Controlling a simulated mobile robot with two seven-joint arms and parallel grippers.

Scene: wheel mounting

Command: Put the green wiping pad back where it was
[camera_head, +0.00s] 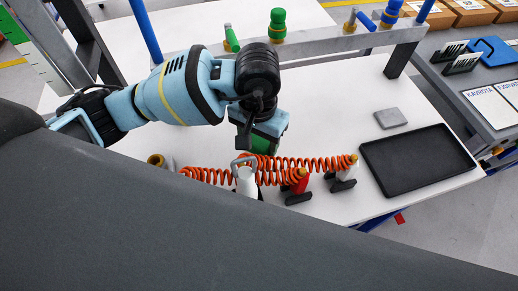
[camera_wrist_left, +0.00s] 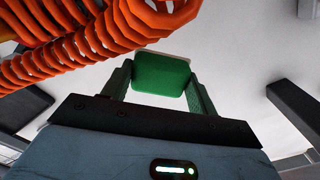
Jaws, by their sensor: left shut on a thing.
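My left gripper (camera_wrist_left: 158,82) is shut on the green wiping pad (camera_wrist_left: 160,74), which sits between its two fingers in the left wrist view. In the head view the pad (camera_head: 262,143) shows as a green patch below the gripper body, partly hidden by the wrist. The gripper is over the white table (camera_head: 330,110), just behind the orange coiled hoses. I cannot tell how high the pad is above the table. My right gripper is not in view.
Orange coiled hoses (camera_head: 320,164) run close to the gripper, near red (camera_head: 300,183) and white (camera_head: 345,175) tools. A black tray (camera_head: 418,160) and a grey pad (camera_head: 390,118) lie to the right. A metal rail (camera_head: 330,45) stands behind.

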